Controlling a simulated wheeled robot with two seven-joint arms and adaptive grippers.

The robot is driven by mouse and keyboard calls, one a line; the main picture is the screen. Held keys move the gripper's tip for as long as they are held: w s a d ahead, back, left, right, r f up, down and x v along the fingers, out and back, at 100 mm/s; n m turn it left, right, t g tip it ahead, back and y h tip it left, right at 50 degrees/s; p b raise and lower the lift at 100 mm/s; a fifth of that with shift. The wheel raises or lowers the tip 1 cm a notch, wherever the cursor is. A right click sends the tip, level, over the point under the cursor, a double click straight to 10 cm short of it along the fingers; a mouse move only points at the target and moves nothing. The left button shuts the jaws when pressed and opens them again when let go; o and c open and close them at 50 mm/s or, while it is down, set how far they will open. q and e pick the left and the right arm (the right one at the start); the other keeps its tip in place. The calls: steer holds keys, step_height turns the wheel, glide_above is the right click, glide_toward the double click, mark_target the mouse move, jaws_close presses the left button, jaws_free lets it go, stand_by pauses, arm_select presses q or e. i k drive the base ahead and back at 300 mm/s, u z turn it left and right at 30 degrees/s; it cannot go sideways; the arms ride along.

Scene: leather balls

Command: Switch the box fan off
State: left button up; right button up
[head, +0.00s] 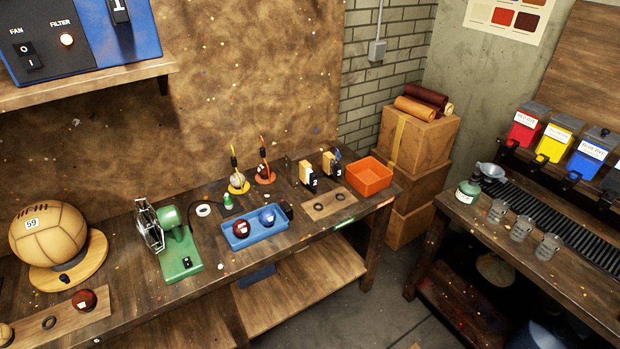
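The box fan (130,40) is a blue box with a dark front panel (50,48), standing on a wooden shelf at the upper left and cut off by the top edge of the picture. The panel carries a black rocker switch (27,56) marked O above and I below, under the word FAN. I cannot tell which side is pressed. To its right, under the word FILTER, a round lamp (67,40) glows orange-white. Neither of my grippers is in view.
Below the shelf (110,82), the workbench (140,295) holds a large tan ball (48,233), a green-based device (180,250), a blue tray (240,236) with balls and an orange bin (370,176). Another table (575,285) stands right. Small specks are scattered across the view.

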mark_target(28, 56)
steer(key=u, duration=1.35)
